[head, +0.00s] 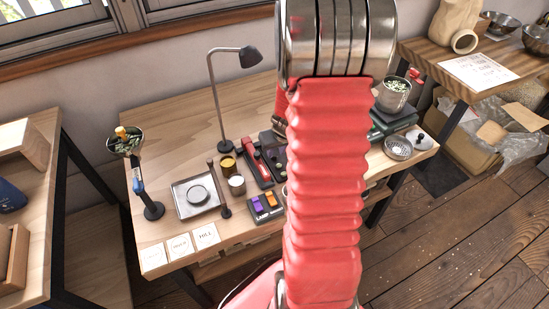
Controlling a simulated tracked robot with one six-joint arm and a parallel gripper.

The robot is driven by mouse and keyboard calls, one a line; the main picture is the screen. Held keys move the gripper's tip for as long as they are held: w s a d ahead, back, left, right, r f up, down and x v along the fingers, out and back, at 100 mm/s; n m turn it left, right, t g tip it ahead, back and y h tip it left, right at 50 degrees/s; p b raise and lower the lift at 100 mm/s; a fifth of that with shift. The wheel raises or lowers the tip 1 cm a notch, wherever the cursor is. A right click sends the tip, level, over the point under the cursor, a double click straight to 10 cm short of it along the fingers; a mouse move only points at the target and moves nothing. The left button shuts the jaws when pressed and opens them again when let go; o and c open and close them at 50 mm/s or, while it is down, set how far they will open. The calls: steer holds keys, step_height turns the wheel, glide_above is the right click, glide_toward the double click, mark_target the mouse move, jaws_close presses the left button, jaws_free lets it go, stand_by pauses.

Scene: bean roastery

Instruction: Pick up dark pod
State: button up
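My red ribbed arm fills the middle of the head view and covers part of the wooden table (120,232). My gripper cannot be made out; the arm hides what lies behind it. A dark tray (279,158) with small dark pieces lies at the arm's left edge, partly covered. I cannot tell whether one of these pieces is the dark pod.
A square metal tray (183,207), an amber jar (228,165), a white-filled cup (236,185) and a switch box (265,206) crowd the table's middle. The back left is clear.

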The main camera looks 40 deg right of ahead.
mark_target(274, 157)
steer(key=shift+x, duration=2.6)
steer(key=shift+d, duration=0.15)
steer(key=shift+s, duration=0.1)
jaws_close()
